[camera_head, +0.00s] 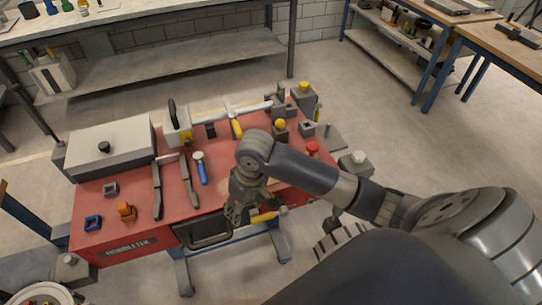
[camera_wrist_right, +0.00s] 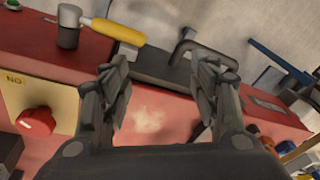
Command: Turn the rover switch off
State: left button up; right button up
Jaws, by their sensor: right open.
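The way the knob points is hard to tell. My right gripper (camera_head: 238,212) is at the bench's front edge in the head view. In the wrist view the right gripper (camera_wrist_right: 162,80) is open and empty, with the knob outside its fingers, to the left. My left gripper is not in view.
The red workbench (camera_head: 130,208) carries a grey box (camera_head: 110,147), tools and blocks. A yellow-handled hammer (camera_wrist_right: 116,31) lies near the gripper in the wrist view.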

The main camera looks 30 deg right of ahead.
jog(key=w+d+r, duration=0.1)
jog(key=w+d, duration=0.1)
jog(key=w+d+r+m, duration=0.1)
jog(key=w+d+r, duration=0.1)
jog(key=d, duration=0.1)
jog(key=w+d+r+m+h, duration=0.1)
jog(key=w+d+r, duration=0.1)
jog(key=d, duration=0.1)
jog(key=shift+w+d+r+g, duration=0.15)
jog(key=shift+r+g, duration=0.05)
jog(key=shift+g, duration=0.2)
jog(key=w+d+r+m, duration=0.3)
jog(key=d+r, duration=0.3)
jog(key=d, duration=0.1)
jog(key=shift+g, duration=0.3)
jog(key=f, duration=0.3)
jog(key=f+p, duration=0.1)
jog(key=f, duration=0.5)
jog(key=shift+s+a+f+p, duration=0.1)
jog(key=shift+s+a+p, duration=0.15)
jog(key=shift+p, duration=0.1)
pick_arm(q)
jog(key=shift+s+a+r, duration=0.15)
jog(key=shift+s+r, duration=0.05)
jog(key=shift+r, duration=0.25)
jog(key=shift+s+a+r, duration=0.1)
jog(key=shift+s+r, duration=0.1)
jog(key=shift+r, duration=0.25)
pick_arm(e)
jog(key=shift+f, duration=0.7)
